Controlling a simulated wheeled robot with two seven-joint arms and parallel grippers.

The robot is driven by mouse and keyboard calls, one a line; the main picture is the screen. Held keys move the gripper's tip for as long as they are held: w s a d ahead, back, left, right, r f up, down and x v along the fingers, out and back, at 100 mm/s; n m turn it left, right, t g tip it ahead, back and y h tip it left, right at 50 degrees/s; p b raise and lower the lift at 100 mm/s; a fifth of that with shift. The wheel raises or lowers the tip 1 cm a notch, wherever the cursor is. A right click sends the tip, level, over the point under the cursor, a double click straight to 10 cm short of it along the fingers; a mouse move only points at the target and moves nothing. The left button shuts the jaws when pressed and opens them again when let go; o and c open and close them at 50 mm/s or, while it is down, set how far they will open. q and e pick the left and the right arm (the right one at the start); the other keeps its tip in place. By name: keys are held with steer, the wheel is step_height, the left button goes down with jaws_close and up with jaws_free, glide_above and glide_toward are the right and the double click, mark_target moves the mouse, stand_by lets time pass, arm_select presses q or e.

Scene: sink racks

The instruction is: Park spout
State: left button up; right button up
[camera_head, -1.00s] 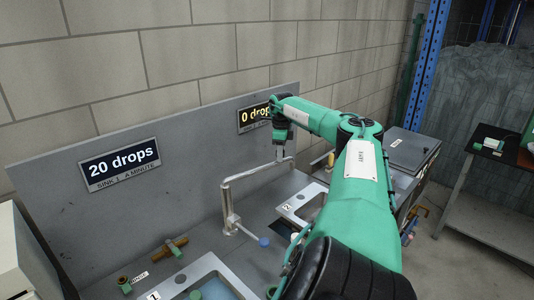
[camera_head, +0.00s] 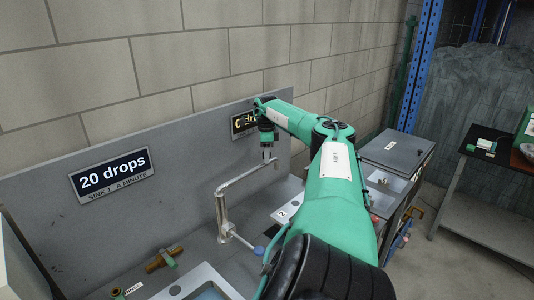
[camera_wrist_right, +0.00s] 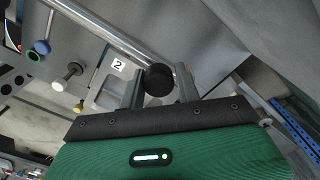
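The spout (camera_head: 245,179) is a bent metal pipe on an upright post behind the sinks. Its arm reaches right, toward sink 2, and its free end lies by my right gripper (camera_head: 267,158). In the right wrist view the spout's pipe (camera_wrist_right: 108,31) runs in from the top left. A round black piece (camera_wrist_right: 159,80) shows between the two fingers of my right gripper (camera_wrist_right: 160,88), with narrow gaps at its sides. The fingers look apart; firm contact is not visible. My left gripper is out of view.
A "20 drops" sign (camera_head: 114,174) and a second, partly covered display (camera_head: 243,123) hang on the grey back panel (camera_head: 170,160). A blue-ended lever (camera_head: 258,250) sticks out by the post. Sink 1 (camera_head: 190,279) is at the bottom; a brown-and-green valve (camera_head: 164,258) lies behind it.

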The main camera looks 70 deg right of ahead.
steer(key=o, duration=0.3)
steer(key=shift+w, duration=0.1)
steer(key=shift+w+d+f, duration=0.1)
steer(key=shift+r, duration=0.4)
step_height(320, 180, up, 5)
steer(key=shift+f+b, duration=0.1)
steer(key=shift+b, duration=0.25)
step_height(320, 180, up, 8)
steer(key=p, duration=0.2)
steer(key=shift+p, duration=0.4)
